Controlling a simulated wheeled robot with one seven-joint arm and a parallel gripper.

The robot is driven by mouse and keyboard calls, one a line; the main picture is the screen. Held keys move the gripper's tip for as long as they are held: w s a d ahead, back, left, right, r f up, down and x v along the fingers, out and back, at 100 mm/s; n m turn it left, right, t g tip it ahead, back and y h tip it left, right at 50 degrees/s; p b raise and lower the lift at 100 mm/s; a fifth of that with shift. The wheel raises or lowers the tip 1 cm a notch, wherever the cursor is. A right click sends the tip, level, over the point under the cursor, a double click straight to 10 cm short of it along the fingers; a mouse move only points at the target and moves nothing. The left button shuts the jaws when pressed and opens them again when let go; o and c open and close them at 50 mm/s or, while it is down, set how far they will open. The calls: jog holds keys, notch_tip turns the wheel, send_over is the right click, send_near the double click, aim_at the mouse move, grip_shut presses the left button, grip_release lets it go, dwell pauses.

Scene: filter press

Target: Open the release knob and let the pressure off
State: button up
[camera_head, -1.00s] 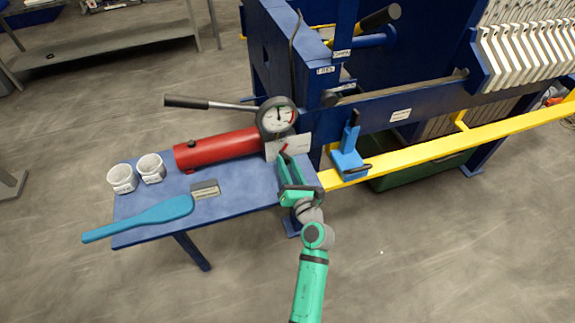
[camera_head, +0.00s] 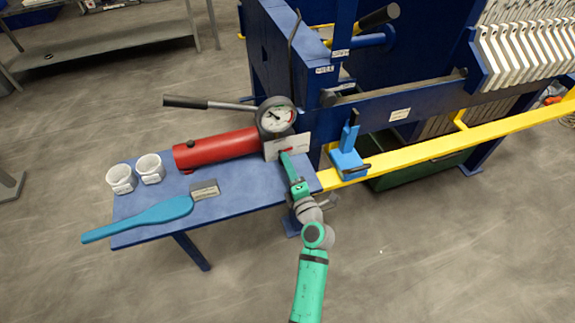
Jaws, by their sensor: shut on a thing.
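The red release knob (camera_head: 286,150) sits at the right end of the red pump cylinder (camera_head: 215,150), in front of a pale plate (camera_head: 302,141). It is small and mostly covered by my fingers. My green gripper (camera_head: 286,156) reaches up to it from the front and is shut on it. The fingers are seen nearly edge-on. A round pressure gauge (camera_head: 277,115) with a white face stands above the knob; its needle points to the upper left, and its figures are too small to read.
A black pump handle (camera_head: 187,102) sticks out left. A yellow rail (camera_head: 430,151) and blue clamp (camera_head: 349,163) lie right.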

jog(key=shift+f+m, duration=0.1)
jog(key=shift+m, duration=0.7)
jog(key=o, duration=1)
jog(key=shift+a, duration=0.1)
jog(key=shift+s, duration=0.1)
